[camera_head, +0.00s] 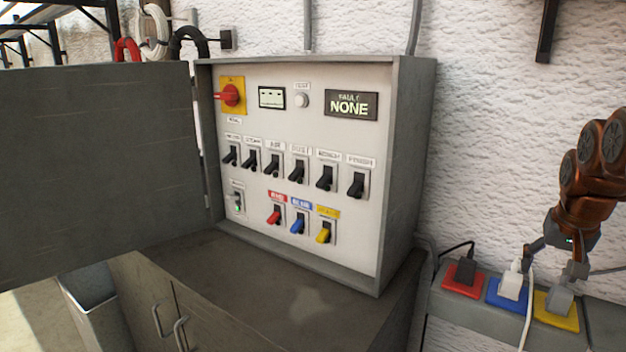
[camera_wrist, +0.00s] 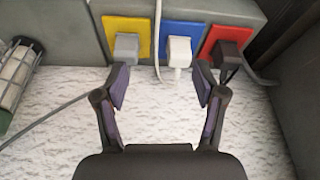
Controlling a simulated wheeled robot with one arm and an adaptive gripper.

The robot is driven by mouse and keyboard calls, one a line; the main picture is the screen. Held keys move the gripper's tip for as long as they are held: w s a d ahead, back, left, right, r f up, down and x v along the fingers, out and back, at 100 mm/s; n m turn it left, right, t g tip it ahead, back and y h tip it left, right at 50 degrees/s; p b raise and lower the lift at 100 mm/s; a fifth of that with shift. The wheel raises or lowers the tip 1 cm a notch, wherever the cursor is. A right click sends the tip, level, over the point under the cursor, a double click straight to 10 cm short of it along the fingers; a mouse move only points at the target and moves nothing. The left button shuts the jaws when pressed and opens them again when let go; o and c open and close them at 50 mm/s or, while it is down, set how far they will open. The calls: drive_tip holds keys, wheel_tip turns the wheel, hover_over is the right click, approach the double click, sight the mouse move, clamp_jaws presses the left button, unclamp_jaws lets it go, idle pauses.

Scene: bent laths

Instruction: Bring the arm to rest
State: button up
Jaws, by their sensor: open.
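My gripper (camera_head: 556,260) hangs at the right of the head view, above the yellow and blue sockets. In the wrist view my gripper (camera_wrist: 162,84) has its two fingers spread with nothing between them. A grey plug sits in the yellow socket (camera_head: 543,316), a white plug (camera_head: 511,284) in the blue socket, and a dark plug (camera_head: 466,268) in the red socket. In the head view one fingertip overlaps the top of the grey plug; I cannot tell if they touch. The wrist view shows the grey plug (camera_wrist: 126,46) beyond the fingertips.
A control panel (camera_head: 300,120) with switches stands on a cabinet (camera_head: 290,290), its grey door (camera_head: 95,170) swung open at left. The display (camera_head: 350,105) reads "FAULT NONE". Cords hang by the sockets. A cylindrical object (camera_wrist: 15,75) is at the wrist view's left edge.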

drive_tip(key=s+a+f+n+g+y, duration=0.1)
drive_tip(key=s+a+f+n, duration=0.2)
drive_tip(key=a, duration=0.6)
drive_tip(key=s+a+f+n+g+y, duration=0.1)
drive_tip(key=s+a+f, duration=0.4)
drive_tip(key=a, duration=0.5)
drive_tip(key=s+a+f+n+g, duration=0.1)
drive_tip(key=s+a+f, duration=0.2)
drive_tip(key=s, duration=0.6)
drive_tip(key=s+a+f+n+g, duration=0.1)
drive_tip(key=s+a+f, duration=0.3)
drive_tip(key=s, duration=0.5)
drive_tip(key=shift+s+a+f+g+p, duration=0.3)
drive_tip(key=shift+a+g, duration=0.2)
drive_tip(key=shift+a, duration=0.35)
drive_tip(key=shift+w, duration=0.1)
